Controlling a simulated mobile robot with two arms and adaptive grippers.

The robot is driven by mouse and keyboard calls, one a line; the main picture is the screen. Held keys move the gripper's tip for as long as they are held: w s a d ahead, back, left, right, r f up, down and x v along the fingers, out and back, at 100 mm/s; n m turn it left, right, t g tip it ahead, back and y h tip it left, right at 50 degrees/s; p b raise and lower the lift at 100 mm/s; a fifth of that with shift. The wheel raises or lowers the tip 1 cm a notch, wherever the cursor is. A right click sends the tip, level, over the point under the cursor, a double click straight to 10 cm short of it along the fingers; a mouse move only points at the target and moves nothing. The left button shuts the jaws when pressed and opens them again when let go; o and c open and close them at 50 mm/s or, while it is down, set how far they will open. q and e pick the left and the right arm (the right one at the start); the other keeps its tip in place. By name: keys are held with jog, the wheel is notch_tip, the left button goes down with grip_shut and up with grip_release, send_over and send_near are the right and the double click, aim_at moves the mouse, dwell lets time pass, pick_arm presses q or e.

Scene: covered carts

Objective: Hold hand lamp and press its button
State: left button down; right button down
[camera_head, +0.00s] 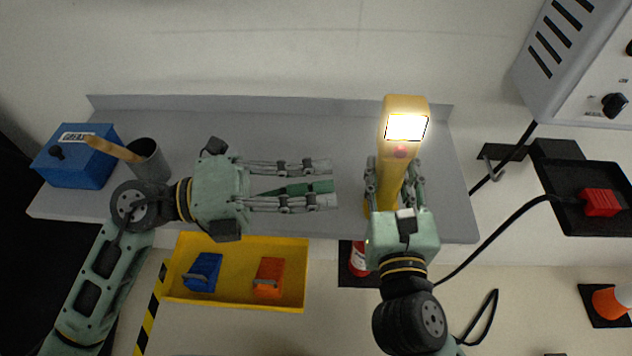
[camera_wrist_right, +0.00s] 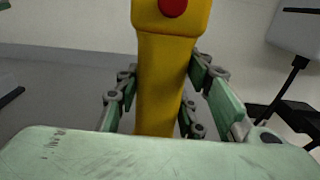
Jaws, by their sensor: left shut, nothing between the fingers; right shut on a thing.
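The yellow hand lamp (camera_head: 390,178) stands upright over the grey cart top, with its lit white lamp face (camera_head: 406,127) at the upper end. A red button (camera_head: 401,152) sits just below the lit face; it also shows at the top of the right wrist view (camera_wrist_right: 173,7). My right gripper (camera_head: 393,187) is shut around the lamp's handle (camera_wrist_right: 162,85). My left gripper (camera_head: 326,184) is shut and empty, with its fingers pointing right toward the lamp and a gap between them and it.
A blue box (camera_head: 85,165) and a grey cup (camera_head: 150,160) with a wooden handle stand at the cart's left. A yellow tray (camera_head: 236,250) holds a blue and an orange item below. A grey machine (camera_head: 585,60) and black tray (camera_head: 572,218) are at right. The cart top's (camera_head: 280,135) back is clear.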

jog(key=shift+f, duration=0.1)
jog(key=c, duration=1.1)
grip_release()
jog(key=shift+w+d, duration=0.1)
